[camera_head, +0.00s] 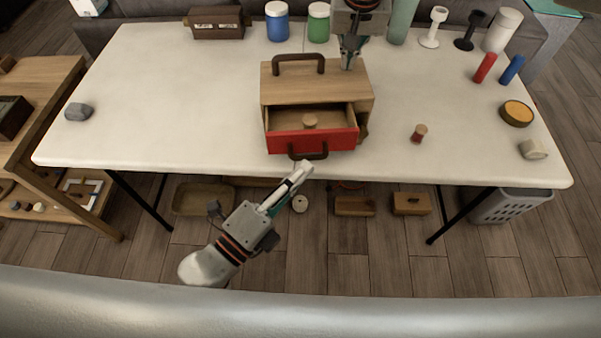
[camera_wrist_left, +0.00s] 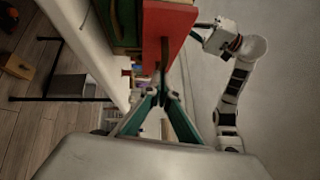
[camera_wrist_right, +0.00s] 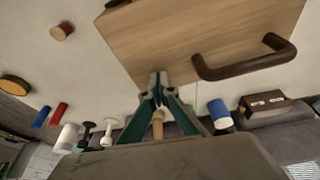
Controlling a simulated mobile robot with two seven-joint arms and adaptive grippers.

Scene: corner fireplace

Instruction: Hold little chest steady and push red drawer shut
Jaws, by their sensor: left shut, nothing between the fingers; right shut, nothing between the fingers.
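The little wooden chest (camera_head: 315,82) stands on the white table, a brown handle on its top.
A small reddish-brown stopper (camera_head: 419,134) stands right of the chest. Blue (camera_head: 277,24) and green (camera_head: 318,24) jars and a brown box (camera_head: 216,22) are behind it. A grey stone (camera_head: 78,111) lies far left. The table left of the chest is mostly clear.

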